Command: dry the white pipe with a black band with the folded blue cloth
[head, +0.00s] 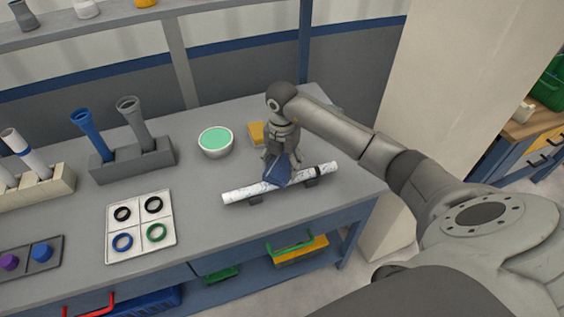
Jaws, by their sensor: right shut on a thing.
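The white pipe (240,193) lies across two low dark supports near the right front of the grey table. My left gripper is not in view.
A white bowl with green contents (215,141) and a yellow block (256,133) are behind the pipe. A white tray (130,250) holds several rings. A grey rack (135,163) holds a blue pipe and a grey pipe; a beige rack (60,184) stands at left.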

